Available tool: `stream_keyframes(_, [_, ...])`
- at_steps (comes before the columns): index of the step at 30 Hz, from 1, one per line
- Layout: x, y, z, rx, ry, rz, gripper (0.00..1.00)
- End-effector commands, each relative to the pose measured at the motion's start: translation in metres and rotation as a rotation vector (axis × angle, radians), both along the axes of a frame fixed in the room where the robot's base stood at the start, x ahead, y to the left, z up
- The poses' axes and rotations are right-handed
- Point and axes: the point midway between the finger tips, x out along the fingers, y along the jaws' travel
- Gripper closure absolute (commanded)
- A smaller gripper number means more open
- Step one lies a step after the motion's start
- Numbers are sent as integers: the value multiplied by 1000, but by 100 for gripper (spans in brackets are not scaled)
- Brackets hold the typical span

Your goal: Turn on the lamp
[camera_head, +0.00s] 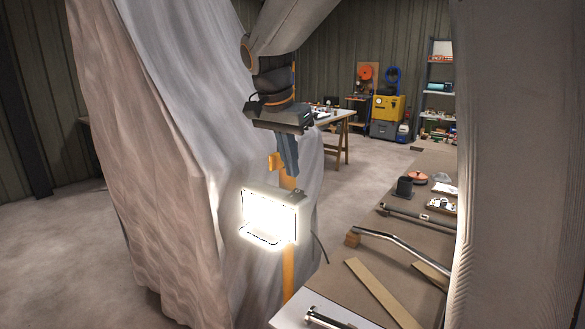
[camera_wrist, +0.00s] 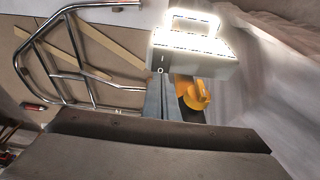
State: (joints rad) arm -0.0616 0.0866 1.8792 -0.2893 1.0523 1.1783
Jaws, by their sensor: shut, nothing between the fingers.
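The lamp (camera_head: 268,220) is a box-shaped work light with a bright, glowing front face. It hangs on a yellow upright (camera_head: 288,262) beside the draped cloth. In the wrist view the lamp's grey housing (camera_wrist: 205,66) is at top centre, with its lit face turned away and small on/off marks near its left corner. My gripper (camera_head: 291,174) is just above the lamp, pointing down, shut and empty. In the wrist view its fingertips (camera_wrist: 163,84) are close to the housing's marked corner; I cannot tell whether they touch. A yellow clamp knob (camera_wrist: 197,93) shows beside the fingers.
A large hull under pale cloth (camera_head: 170,130) stands to the left. A bench (camera_head: 345,280) at right carries bent metal tubing (camera_head: 392,243), wooden strips (camera_head: 375,290) and small parts. A table (camera_head: 345,120), yellow machine (camera_head: 388,108) and shelves stand far back. Open floor lies between.

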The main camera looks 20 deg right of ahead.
Motion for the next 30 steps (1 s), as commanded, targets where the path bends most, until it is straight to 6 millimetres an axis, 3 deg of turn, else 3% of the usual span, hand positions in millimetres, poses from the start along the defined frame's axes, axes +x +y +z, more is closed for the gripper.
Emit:
stream_keyframes(6, [-12, 22, 42, 1, -7, 4, 100])
stream_keyframes(13, [-22, 36, 73, 1, -6, 2, 100])
stream_keyframes(21, [-26, 40, 83, 1, -3, 1, 100])
stream_keyframes(30, [-26, 40, 77, 1, 5, 16, 100])
